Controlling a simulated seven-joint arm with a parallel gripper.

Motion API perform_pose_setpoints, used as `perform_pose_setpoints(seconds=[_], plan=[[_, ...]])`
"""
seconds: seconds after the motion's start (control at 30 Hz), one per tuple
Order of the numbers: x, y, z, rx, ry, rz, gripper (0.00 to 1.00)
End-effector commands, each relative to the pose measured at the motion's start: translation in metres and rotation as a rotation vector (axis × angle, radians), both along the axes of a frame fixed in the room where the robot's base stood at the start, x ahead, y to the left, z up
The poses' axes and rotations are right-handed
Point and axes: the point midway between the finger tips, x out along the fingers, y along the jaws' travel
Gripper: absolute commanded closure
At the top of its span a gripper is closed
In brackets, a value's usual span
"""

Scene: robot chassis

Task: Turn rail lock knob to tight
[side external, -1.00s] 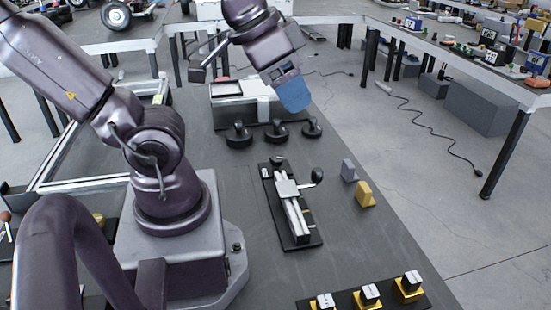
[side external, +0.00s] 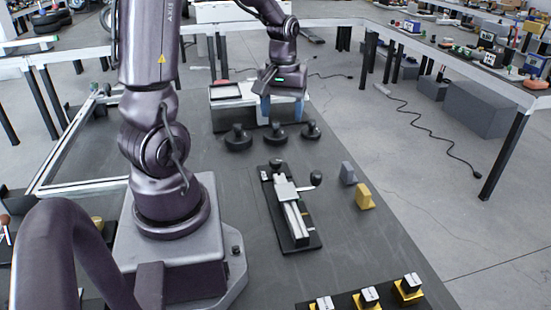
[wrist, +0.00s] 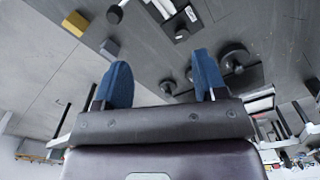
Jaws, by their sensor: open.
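The rail fixture (side external: 290,207) is a silver rail with a sliding carriage on a black base, in the middle of the bench. A black ball-shaped knob (side external: 316,177), apparently the rail lock knob, sticks out at the carriage's right side. In the wrist view the knob (wrist: 114,14) shows at the top edge, beyond the left finger, with part of the rail (wrist: 165,8) beside it. My gripper (side external: 273,112) is above the far end of the bench, pointing down, well apart from the knob. Its blue fingers (wrist: 162,75) are apart and empty. The knob's markings cannot be read.
Several black round knobs (side external: 238,137) stand in a row behind the rail, near my gripper. A grey block (side external: 347,172) and a yellow block (side external: 365,195) stand right of the rail. Several yellow-based switches (side external: 408,288) are at the front. Bare bench lies around the rail.

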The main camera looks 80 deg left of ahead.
Motion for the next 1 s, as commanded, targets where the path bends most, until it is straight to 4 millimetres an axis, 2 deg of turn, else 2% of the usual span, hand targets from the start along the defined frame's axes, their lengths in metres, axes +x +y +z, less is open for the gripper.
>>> perform_pose_setpoints(seconds=[0.03, 0.1, 0.2, 0.3, 0.5, 0.67, 0.77, 1.0], plan=[[-0.004, 0.020, -0.018, -0.022, 0.028, 0.133, 0.35], [-0.007, 0.042, -0.038, -0.036, 0.049, 0.307, 0.35], [-0.011, 0.069, -0.064, -0.045, 0.068, 0.555, 0.35], [-0.005, 0.086, -0.076, -0.034, 0.056, 0.748, 0.35], [0.007, 0.097, -0.070, -0.005, 0.003, 0.968, 0.35], [0.006, 0.097, -0.076, -0.005, 0.004, 1.023, 0.35], [0.006, 0.097, -0.089, -0.005, 0.005, 1.022, 0.35], [0.006, 0.096, -0.138, -0.007, 0.008, 1.021, 0.35]])
